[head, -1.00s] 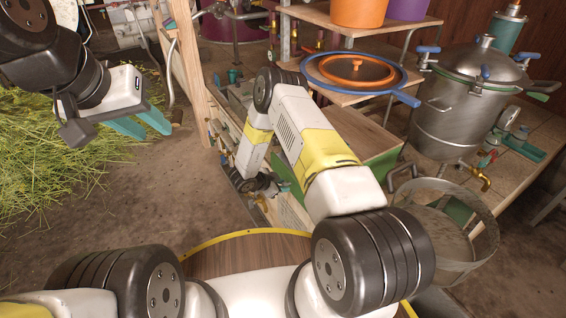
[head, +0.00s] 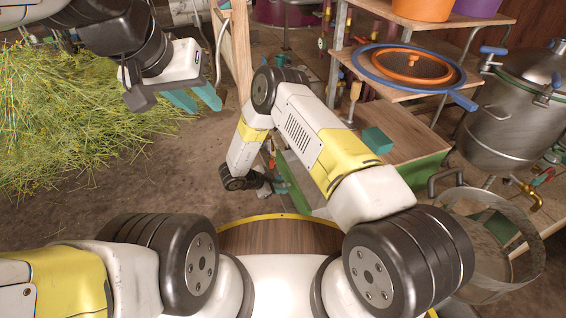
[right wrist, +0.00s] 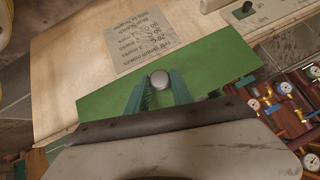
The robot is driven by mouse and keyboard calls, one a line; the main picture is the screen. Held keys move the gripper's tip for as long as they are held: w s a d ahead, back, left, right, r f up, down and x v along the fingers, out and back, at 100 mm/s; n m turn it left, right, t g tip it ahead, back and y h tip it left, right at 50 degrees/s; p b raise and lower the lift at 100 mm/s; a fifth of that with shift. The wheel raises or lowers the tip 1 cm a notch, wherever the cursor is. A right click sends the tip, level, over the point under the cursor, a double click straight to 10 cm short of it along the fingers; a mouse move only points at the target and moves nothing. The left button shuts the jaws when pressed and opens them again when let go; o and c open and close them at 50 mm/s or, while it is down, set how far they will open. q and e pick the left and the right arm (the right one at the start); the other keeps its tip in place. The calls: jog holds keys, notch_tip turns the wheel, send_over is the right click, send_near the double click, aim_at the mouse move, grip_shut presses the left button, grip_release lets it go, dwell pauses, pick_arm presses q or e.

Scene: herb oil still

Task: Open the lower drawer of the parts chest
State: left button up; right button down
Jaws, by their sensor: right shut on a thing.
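The parts chest (head: 412,142) stands right of centre in the head view, with a wooden top and green edging. My right arm hides much of its front. In the right wrist view, a green drawer front (right wrist: 205,80) with a round grey knob (right wrist: 160,79) lies across the middle. My right gripper (right wrist: 160,88) is shut on this knob, one teal finger on each side. In the head view the right gripper (head: 278,187) is small and partly hidden at the chest's lower left. My left gripper (head: 196,98) is empty, its fingers apart, above the floor at upper left.
A printed label (right wrist: 158,40) lies on pale wood beyond the green front. Gauges (right wrist: 284,88) on a reddish rack are at the right. Cut herbs (head: 70,130) cover the left floor. A steel still pot (head: 510,115) and a round basket (head: 490,235) stand at the right.

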jog(key=c, duration=1.1)
grip_release()
jog(key=v, duration=0.7)
jog(key=shift+s+a+r, duration=0.2)
jog(key=shift+r, duration=0.05)
